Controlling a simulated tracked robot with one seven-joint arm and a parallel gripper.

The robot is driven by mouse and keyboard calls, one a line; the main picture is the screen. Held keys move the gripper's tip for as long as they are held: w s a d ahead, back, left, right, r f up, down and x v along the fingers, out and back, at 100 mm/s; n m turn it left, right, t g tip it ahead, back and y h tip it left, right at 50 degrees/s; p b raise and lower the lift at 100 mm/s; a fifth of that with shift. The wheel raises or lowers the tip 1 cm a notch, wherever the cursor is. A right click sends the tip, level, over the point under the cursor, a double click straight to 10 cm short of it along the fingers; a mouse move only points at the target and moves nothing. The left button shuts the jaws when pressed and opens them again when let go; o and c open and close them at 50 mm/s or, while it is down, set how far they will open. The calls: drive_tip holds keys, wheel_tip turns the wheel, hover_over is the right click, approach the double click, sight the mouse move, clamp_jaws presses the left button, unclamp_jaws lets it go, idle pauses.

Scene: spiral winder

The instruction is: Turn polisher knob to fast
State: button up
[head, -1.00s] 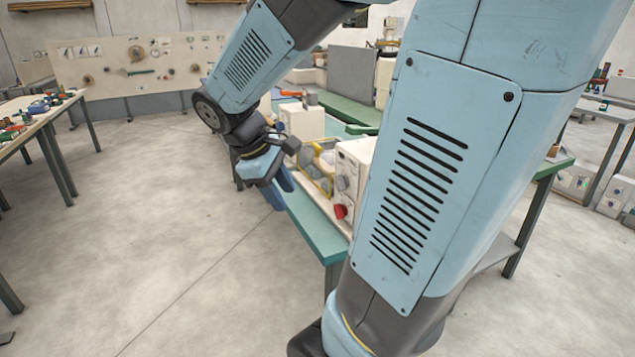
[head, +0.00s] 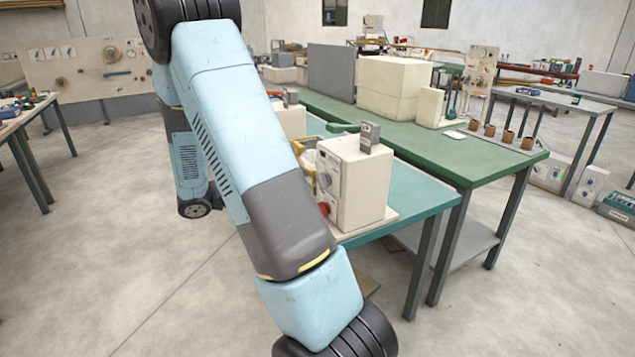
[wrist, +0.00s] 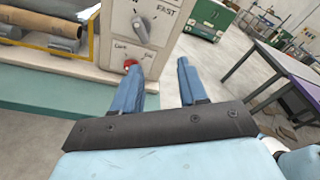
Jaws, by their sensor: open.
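The polisher is a cream-white box (head: 365,190) on the near end of the teal bench in the head view. My gripper (wrist: 158,66) is open and empty, fingers pointing toward the panel's lower right, below the grey knob. My gripper is hidden in the head view.
The teal bench (head: 420,196) carries the polisher and yellow-framed parts (head: 305,152) beside it. A rolled brown cylinder (wrist: 45,20) lies left of the panel in the wrist view. A longer green bench (head: 500,160) stands behind. Floor at the left is open.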

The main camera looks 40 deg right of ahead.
sight(318, 181)
drive_tip(key=d+n, duration=0.1)
drive_tip(key=d, duration=0.3)
drive_tip(key=d+f+n+h, duration=0.1)
drive_tip(key=d, duration=0.4)
drive_tip(key=d+f+n+t+h, duration=0.1)
drive_tip(key=d, duration=0.4)
drive_tip(key=shift+s+d+f, duration=0.15)
drive_tip(key=shift+s+f, duration=0.05)
drive_tip(key=shift+s, duration=0.1)
